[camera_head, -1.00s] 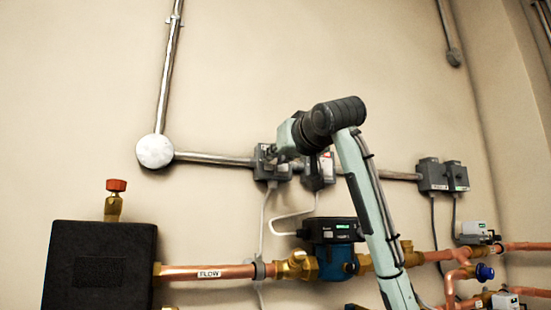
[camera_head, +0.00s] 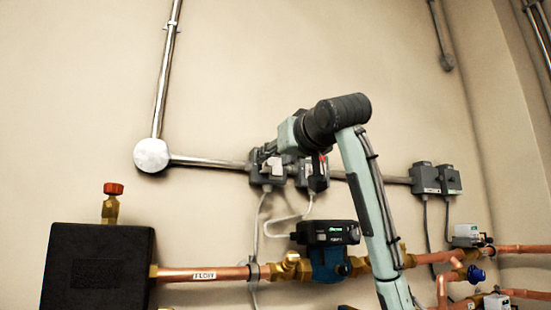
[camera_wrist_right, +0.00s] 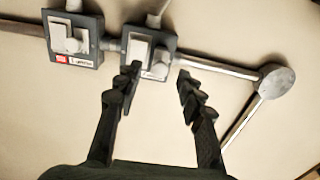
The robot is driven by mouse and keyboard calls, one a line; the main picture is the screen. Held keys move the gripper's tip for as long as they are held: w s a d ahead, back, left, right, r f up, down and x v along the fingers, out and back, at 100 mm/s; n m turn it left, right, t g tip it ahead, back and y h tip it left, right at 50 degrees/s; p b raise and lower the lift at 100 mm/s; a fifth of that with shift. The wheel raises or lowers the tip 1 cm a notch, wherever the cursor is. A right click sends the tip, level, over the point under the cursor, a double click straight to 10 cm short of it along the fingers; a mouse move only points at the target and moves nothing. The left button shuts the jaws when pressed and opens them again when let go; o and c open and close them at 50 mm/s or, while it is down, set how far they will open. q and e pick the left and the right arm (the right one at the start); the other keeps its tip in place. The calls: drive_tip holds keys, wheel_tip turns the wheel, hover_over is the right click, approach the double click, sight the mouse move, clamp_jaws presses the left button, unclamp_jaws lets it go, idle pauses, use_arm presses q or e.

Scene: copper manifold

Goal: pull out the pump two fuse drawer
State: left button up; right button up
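Two dark grey fuse boxes with pale fronts sit side by side on the wall conduit. In the head view they are the left box (camera_head: 267,168) and the right box (camera_head: 312,174), partly behind my right arm. The right wrist view is turned over: the box with a red label (camera_wrist_right: 75,40) is on the left, and the other box (camera_wrist_right: 150,52) is on the right. Each carries a protruding pale block. My right gripper (camera_wrist_right: 159,70) is open, one fingertip overlapping the right-hand box, the other beside it. Contact is unclear. Labels are unreadable. My left gripper is not in view.
A metal conduit (camera_head: 210,161) runs to a round junction box (camera_head: 151,155). Cables hang below the boxes to a pump (camera_head: 328,262) on copper pipework. Two more grey boxes (camera_head: 435,178) are at right.

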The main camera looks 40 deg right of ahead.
drive_tip(key=v, duration=1.1)
drive_tip(key=shift+s+a, duration=0.1)
